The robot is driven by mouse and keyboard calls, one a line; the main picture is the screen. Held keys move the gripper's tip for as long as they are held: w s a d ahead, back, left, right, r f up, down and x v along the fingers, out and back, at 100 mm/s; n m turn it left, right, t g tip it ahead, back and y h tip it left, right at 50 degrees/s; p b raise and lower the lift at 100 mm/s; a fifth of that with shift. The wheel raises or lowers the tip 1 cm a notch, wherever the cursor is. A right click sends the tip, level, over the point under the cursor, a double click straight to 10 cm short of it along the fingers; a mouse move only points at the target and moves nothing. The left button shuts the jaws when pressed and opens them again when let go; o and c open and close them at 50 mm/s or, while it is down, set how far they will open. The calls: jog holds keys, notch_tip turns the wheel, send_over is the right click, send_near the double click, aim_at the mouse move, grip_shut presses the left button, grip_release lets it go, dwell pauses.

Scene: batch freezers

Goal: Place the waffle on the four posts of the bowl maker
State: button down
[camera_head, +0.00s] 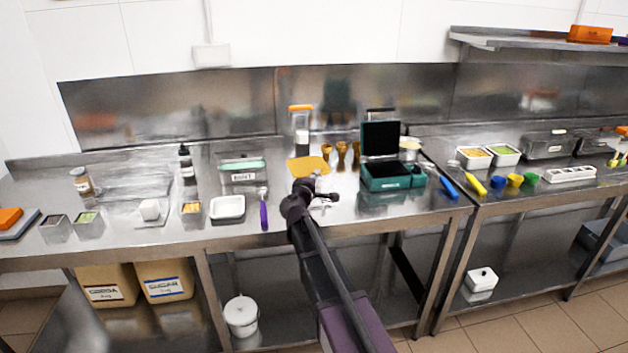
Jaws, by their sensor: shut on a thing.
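The waffle (307,165) is a flat golden-yellow disc in the middle of the view. My gripper (312,183) is at its near edge, shut on it, and appears to hold it above the steel table. My wrist and arm hide the fingertips and part of the waffle's near side. The bowl maker (393,178) is a dark green box with its black lid (381,139) standing open, to the right of the waffle and apart from it. Its four posts are too small to make out.
Brown cones (341,154) stand behind the waffle, near an orange-topped dispenser (301,121). A purple-handled tool (264,213) and a white tray (228,208) lie to the left. A blue-handled tool (448,186) lies right of the bowl maker.

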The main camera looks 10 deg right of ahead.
jog(key=w, duration=0.1)
jog(key=w+f+m+g+h+b, duration=0.1)
jog(key=w+h, duration=0.1)
jog(key=shift+w+a+f+m, duration=0.15)
jog(key=shift+w+f+m, duration=0.15)
jog(key=shift+w+f, duration=0.05)
jog(key=shift+f+b, duration=0.2)
jog(key=shift+b, duration=0.1)
notch_tip(320, 180, down, 6)
jog(key=b, duration=0.6)
jog(key=shift+f, duration=0.2)
jog(key=shift+f+b, duration=0.6)
jog(key=shift+b, duration=0.25)
dwell(0.4)
jog(key=c, duration=0.7)
grip_release()
jog(key=shift+s, duration=0.15)
jog(key=v, duration=1.2)
jog(key=shift+a+r, duration=0.15)
